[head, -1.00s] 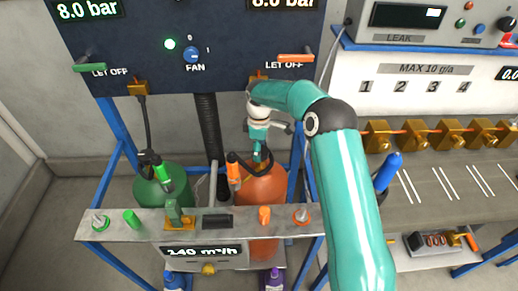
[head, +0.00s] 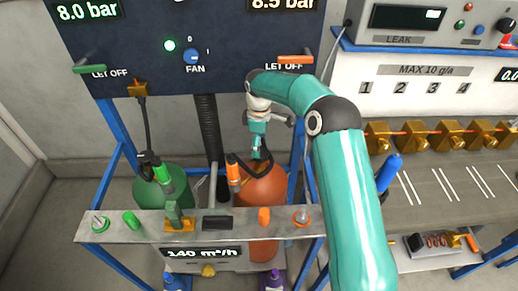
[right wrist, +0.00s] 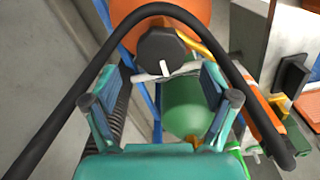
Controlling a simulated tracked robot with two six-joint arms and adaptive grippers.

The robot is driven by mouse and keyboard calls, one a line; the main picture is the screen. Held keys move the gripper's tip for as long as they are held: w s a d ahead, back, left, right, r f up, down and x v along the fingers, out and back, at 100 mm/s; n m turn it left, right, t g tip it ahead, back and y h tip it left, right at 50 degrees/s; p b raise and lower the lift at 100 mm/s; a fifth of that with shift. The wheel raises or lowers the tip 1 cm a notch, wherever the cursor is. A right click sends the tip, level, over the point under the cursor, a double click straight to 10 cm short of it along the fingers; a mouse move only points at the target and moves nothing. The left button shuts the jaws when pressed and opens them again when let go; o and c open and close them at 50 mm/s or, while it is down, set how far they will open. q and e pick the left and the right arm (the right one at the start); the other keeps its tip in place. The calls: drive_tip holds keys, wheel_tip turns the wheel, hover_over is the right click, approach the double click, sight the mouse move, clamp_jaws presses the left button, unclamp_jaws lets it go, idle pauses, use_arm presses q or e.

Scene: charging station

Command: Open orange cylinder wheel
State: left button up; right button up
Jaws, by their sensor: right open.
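The orange cylinder (head: 262,188) stands behind the metal shelf in the head view. In the right wrist view its orange top (right wrist: 195,14) is at the upper edge, with the black wheel (right wrist: 160,50) with a white mark in front of it. My right gripper (head: 257,152) points down at the cylinder's top in the head view, where it hides the wheel. In the right wrist view my right gripper (right wrist: 164,78) is open, its fingers on either side of the wheel's lower end; contact cannot be told. My left gripper is not in view.
A green cylinder (head: 160,187) stands to the left. A black hose (right wrist: 75,75) arches around the wheel in the right wrist view. The metal shelf (head: 245,229) with caps and a nozzle lies in front. The panel (head: 225,45) above reads 8.0 bar left and 8.5 bar right.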

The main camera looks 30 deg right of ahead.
wheel_tip(320, 180, up, 9)
drive_tip(key=shift+f, duration=0.15)
idle(0.5)
